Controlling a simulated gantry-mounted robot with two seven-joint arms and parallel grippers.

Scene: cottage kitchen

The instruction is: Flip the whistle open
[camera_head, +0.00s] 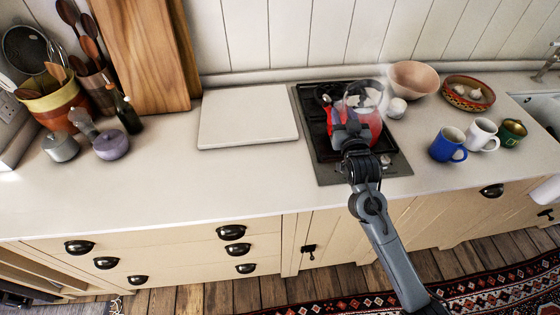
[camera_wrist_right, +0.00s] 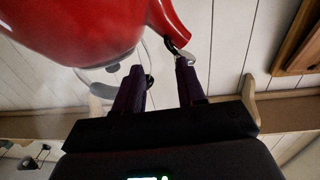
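The red kettle (camera_head: 372,118) stands on the dark stove at the right centre, partly covered by my right gripper (camera_head: 350,128). In the right wrist view the kettle's red body (camera_wrist_right: 75,28) fills the upper left, and its spout (camera_wrist_right: 168,22) points down and right. The whistle (camera_wrist_right: 178,48), a dark cap with a small metal lever, sits at the spout tip. My right gripper's two dark fingers (camera_wrist_right: 159,75) are apart with nothing between them. The right-hand fingertip is very close to the metal lever; I cannot tell whether they touch. My left gripper is not in view.
A white board (camera_head: 248,116) lies left of the stove (camera_head: 305,105). A blue mug (camera_head: 447,145) is farther right. The front left counter is clear.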

